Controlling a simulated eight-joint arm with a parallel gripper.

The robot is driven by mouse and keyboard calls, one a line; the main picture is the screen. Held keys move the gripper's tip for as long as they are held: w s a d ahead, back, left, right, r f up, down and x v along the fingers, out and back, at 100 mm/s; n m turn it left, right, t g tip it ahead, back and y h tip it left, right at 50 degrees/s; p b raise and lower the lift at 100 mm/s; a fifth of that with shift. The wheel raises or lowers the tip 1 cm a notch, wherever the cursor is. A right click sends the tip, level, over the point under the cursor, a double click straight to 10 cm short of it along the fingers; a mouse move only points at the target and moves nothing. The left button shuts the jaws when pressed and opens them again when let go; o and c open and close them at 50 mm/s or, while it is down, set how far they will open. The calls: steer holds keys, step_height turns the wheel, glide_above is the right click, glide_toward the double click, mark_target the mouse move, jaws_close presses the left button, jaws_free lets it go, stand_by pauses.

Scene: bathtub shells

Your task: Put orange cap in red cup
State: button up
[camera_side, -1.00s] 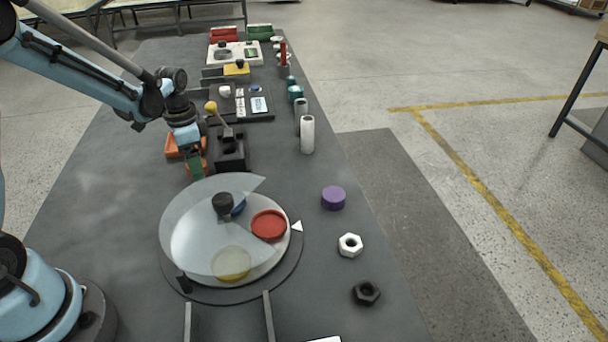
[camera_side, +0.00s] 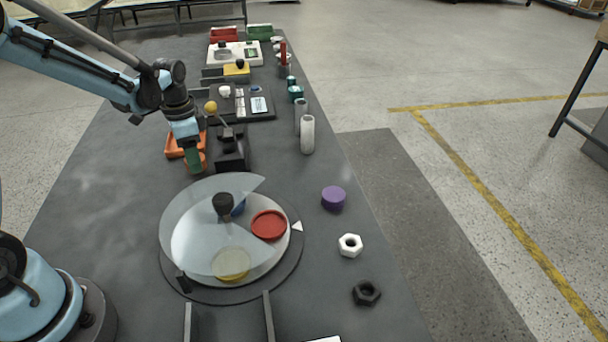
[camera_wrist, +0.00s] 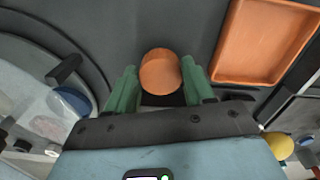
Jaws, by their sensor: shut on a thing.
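The orange cap (camera_wrist: 160,72) is between the two green fingers of my gripper (camera_wrist: 160,88) in the wrist view, and the fingers are shut on it. In the side view my gripper (camera_side: 194,160) is over the table behind the turntable, with the cap (camera_side: 195,163) at its fingertips. I cannot tell exactly how high the cap is above the table. The red cup (camera_side: 268,225) is a round shallow cup on the right part of the turntable, in the open gap of the clear cover.
The clear cover (camera_side: 190,240) with a black knob (camera_side: 222,203) spans a blue and a yellow cup. An orange tray (camera_side: 174,146) and a black block (camera_side: 232,160) stand near my gripper. A purple cap (camera_side: 333,197) and two nuts lie to the right.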

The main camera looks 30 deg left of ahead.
step_height(320, 180, up, 3)
steer(key=shift+d, duration=0.1)
steer(key=s+d+r, duration=0.1)
steer(key=d+r, duration=0.1)
steer(key=d, duration=0.1)
steer(key=d+r, duration=0.2)
steer(key=d, duration=0.2)
steer(key=s+d+r, duration=0.1)
steer(key=d+r, duration=0.1)
steer(key=d, duration=0.2)
steer(key=shift+s+r, duration=0.25)
steer(key=shift+s, duration=0.1)
step_height(320, 180, up, 8)
steer(key=f, duration=0.1)
steer(key=s+d, duration=0.6)
steer(key=d, duration=0.5)
steer(key=s+d, duration=0.5)
steer(key=d, duration=0.6)
glide_above(267, 228)
step_height(267, 228, down, 12)
steer(key=shift+r, duration=0.15)
steer(key=shift+f, duration=2.05)
steer(key=shift+f, duration=0.35)
